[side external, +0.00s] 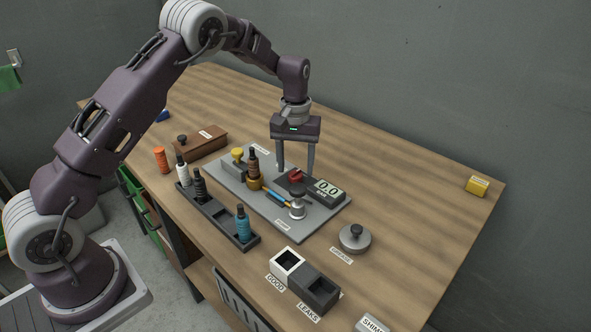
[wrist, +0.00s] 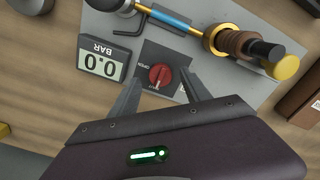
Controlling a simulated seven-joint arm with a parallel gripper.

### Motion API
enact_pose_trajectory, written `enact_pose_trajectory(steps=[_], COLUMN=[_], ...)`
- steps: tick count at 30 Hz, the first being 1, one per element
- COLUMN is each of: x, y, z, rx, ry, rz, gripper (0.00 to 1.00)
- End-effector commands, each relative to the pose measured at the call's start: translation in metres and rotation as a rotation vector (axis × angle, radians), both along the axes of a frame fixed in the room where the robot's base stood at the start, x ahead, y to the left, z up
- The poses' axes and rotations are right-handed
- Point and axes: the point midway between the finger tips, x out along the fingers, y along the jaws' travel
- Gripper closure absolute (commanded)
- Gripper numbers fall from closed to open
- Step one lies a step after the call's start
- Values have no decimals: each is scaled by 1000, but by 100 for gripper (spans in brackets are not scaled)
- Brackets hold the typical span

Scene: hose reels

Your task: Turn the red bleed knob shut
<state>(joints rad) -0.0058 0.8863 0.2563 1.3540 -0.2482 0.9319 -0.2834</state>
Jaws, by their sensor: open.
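The red bleed knob (wrist: 160,77) sits on a dark square block (wrist: 171,56) with small lettering beside it, one word reading OPEN at its left in the wrist view. A pale mark shows on the knob's near side there. In the side view the knob (side external: 295,175) is just below my gripper (side external: 295,170), which points down. In the wrist view the two fingers of my gripper (wrist: 160,76) are spread apart on either side of the knob. I cannot tell whether they reach down to its height or touch it.
A gauge (side external: 328,190) reading 0.0 stands close beside the knob on the grey plate (side external: 325,212). A brass-and-brown fitting (side external: 254,172) with a blue tube is also close. A bottle rack (side external: 215,212), a round weight (side external: 355,238) and bins (side external: 318,290) stand nearby. The table's right side is mostly clear.

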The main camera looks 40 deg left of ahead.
Motion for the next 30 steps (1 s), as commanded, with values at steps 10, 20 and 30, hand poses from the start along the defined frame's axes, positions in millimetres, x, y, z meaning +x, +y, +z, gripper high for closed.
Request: enact_pose_trajectory(steps=[10, 20, 30], x=[0, -9, -200], y=[0, -4, -56], z=[49, 75, 235], rx=[1, -9, -8], ry=[-2, -29, -308], rz=[0, -16, -329], gripper=[44, 44, 44])
